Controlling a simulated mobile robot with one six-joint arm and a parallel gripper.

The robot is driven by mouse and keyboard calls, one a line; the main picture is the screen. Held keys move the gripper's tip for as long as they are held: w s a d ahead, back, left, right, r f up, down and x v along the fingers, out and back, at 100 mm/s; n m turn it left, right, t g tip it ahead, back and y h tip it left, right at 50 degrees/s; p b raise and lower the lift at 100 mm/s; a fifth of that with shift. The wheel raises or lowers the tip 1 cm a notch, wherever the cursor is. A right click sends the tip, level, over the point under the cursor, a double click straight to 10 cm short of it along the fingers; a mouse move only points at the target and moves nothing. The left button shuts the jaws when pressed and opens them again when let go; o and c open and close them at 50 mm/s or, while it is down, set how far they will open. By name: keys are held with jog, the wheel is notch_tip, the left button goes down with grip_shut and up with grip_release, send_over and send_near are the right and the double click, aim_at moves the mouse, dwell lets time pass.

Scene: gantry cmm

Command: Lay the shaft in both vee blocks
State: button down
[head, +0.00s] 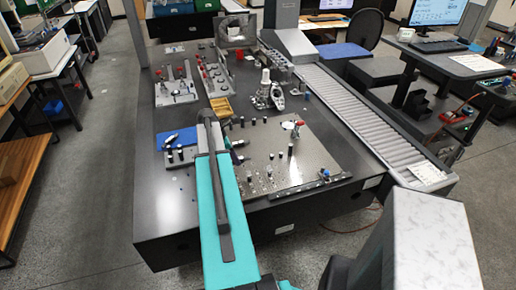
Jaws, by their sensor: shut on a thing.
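My teal arm reaches forward from the bottom centre over the near part of the dark table (160,225). My gripper cannot be made out; the arm covers the place beyond its far end. A small dark and green part (238,150) shows just right of the arm, and I cannot tell what it is. I cannot pick out the shaft. The vee blocks cannot be told apart from the other small fixtures at this size.
A blue mat (168,143) with small items lies left of the arm. A wooden tray (221,107) and plates with upright fixtures (178,88) stand farther back. A roller conveyor (350,110) runs along the table's right side. The table's near left corner is clear.

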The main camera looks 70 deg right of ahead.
jog(key=r+p, duration=0.1)
jog(key=p, duration=0.2)
send_over(249, 178)
jog(key=s+d, duration=0.3)
jog(key=d, duration=0.2)
jog(key=shift+w+a+r, duration=0.15)
jog(key=shift+w+a, duration=0.05)
jog(key=shift+a, duration=0.05)
jog(key=shift+f+b, duration=0.25)
jog(key=shift+b, duration=0.15)
jog(key=shift+f+b, duration=1.95)
jog(key=shift+f, duration=1.15)
jog(key=shift+p, duration=0.45)
jog(key=shift+f+b, duration=0.4)
jog(key=shift+f, duration=0.5)
dwell(0.5)
jog(key=c, duration=1.4)
grip_release()
